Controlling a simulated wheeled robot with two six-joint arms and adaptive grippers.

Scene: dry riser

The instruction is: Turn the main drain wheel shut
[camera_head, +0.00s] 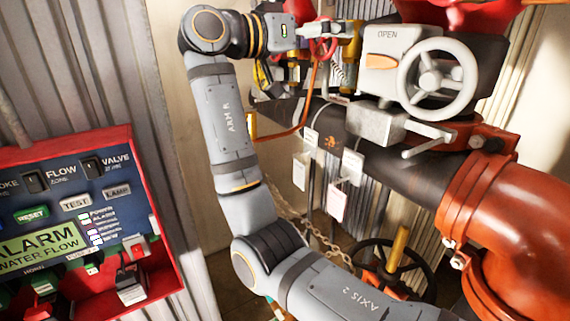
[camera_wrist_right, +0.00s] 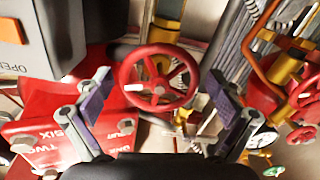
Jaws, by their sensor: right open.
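A red handwheel (camera_wrist_right: 157,89) with spokes and a white mark on it, which I take for the main drain wheel, faces the right wrist view. My right gripper (camera_wrist_right: 158,97) is open, with one dark-padded finger on each side of the wheel's rim and a small gap on both sides in the picture. In the head view the red wheel (camera_head: 319,44) shows partly at the end of my right arm, close to the gripper (camera_head: 304,36). Whether the fingers touch the rim cannot be told. My left gripper is not in view.
A grey box marked OPEN (camera_head: 382,62) carries a pale handwheel (camera_head: 436,84). A thick red pipe (camera_head: 510,235) fills the right. A black handwheel (camera_head: 424,268) stands low. An alarm panel (camera_head: 95,180) is at left. Another red wheel (camera_wrist_right: 304,96) and hanging tags (camera_head: 338,203) are nearby.

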